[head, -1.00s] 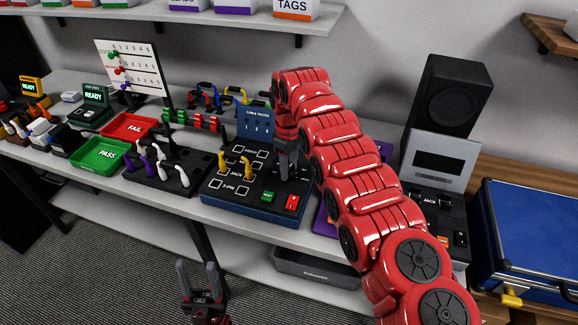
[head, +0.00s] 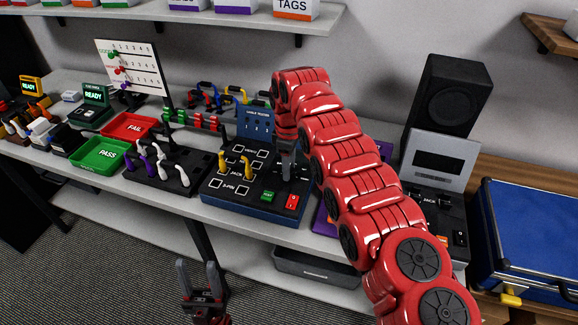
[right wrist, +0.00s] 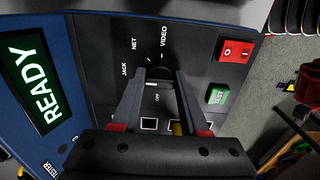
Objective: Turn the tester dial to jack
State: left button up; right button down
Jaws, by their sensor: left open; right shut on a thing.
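The blue cable tester (head: 212,187) stands on the bench at centre, with yellow plugs, a green button and a red switch. Its lit screen (right wrist: 32,82) reads READY in the right wrist view. My right gripper (head: 286,150) reaches down onto the tester's top. In the right wrist view my right gripper (right wrist: 160,78) is shut on the dark dial (right wrist: 161,73), a finger on each side. JACK, NET, VIDEO and OFF labels surround the dial. A white mark shows beside OFF; I cannot tell whether it is the dial's pointer. My left gripper (head: 197,268) is open and empty, low in front of the bench.
A black cable rack (head: 176,184), a green PASS tray (head: 84,166) and a red FAIL tray (head: 145,119) lie left of the tester. A grey device (head: 440,160), black speaker (head: 450,95) and blue case (head: 535,230) stand right. A grey bin (head: 318,270) sits below.

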jog(key=shift+c, duration=2.1)
grip_release()
notch_tip(320, 180, up, 4)
jog(key=shift+a+f, duration=0.1)
jog(key=shift+a, duration=0.05)
notch_tip(320, 180, up, 14)
jog(key=p, duration=1.3)
jog(key=shift+f+p, duration=0.15)
jog(key=shift+p, duration=0.25)
jog(key=shift+f, duration=0.1)
